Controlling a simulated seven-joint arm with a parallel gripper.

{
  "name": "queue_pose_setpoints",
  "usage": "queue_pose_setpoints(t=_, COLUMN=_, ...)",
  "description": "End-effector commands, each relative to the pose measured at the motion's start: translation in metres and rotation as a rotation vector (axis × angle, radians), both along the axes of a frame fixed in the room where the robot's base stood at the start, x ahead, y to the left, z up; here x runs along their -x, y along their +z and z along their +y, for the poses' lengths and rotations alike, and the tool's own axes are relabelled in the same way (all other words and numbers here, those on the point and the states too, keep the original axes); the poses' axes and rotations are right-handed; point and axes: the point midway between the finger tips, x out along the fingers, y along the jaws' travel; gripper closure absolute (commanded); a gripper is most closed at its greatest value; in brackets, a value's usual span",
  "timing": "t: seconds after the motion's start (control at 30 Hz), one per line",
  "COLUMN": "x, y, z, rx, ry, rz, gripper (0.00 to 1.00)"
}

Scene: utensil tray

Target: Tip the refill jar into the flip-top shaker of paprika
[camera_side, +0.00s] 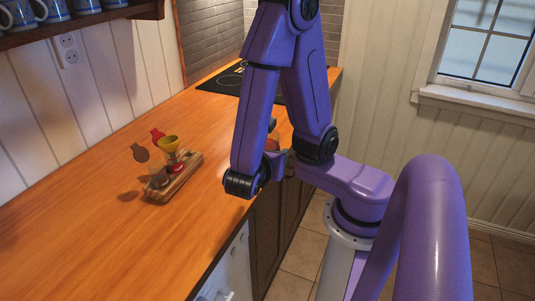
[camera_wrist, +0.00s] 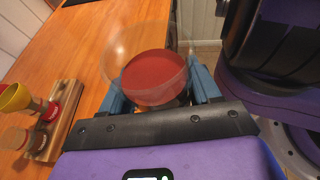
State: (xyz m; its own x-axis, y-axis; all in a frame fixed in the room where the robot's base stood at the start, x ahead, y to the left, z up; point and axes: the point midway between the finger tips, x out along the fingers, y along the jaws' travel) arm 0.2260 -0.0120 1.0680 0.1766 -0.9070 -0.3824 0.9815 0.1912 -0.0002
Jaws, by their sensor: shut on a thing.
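The refill jar (camera_wrist: 152,78) is a clear round vessel with red powder in it, seen from above in the wrist view. My gripper (camera_wrist: 160,94) is shut on it, one blue finger on each side. In the side view my arm hides most of the gripper and jar. A shaker with a raised red flip-top (camera_side: 157,135) stands in a wooden rack, with a yellow funnel (camera_side: 169,144) at its mouth. The funnel also shows in the wrist view (camera_wrist: 14,97). The jar is apart from the shaker, to its right. I cannot read any label.
The wooden rack (camera_side: 187,176) also holds a second shaker with a raised brown lid (camera_side: 140,152), nearer the camera. A dark hob (camera_side: 225,79) lies at the counter's far end. The counter (camera_side: 85,225) around the rack is clear. Its front edge runs below my arm.

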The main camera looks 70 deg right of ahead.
Motion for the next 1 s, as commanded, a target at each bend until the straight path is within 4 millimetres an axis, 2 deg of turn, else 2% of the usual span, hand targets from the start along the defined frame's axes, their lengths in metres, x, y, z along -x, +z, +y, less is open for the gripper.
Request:
queue_pose_setpoints(t=0.17, x=-0.007, y=-0.001, z=0.003, rx=0.002, ry=0.002, rz=0.003, gripper=0.75)
queue_pose_setpoints(t=0.27, x=-0.020, y=-0.001, z=0.007, rx=0.007, ry=0.004, rz=0.012, gripper=0.75)
queue_pose_setpoints(t=0.5, x=-0.069, y=-0.002, z=0.016, rx=0.021, ry=0.023, rz=0.041, gripper=0.75)
queue_pose_setpoints(t=0.67, x=-0.105, y=0.001, z=0.015, rx=0.033, ry=0.036, rz=0.063, gripper=0.75)
queue_pose_setpoints(t=1.0, x=-0.176, y=0.012, z=-0.008, rx=0.056, ry=0.058, rz=0.106, gripper=0.75)
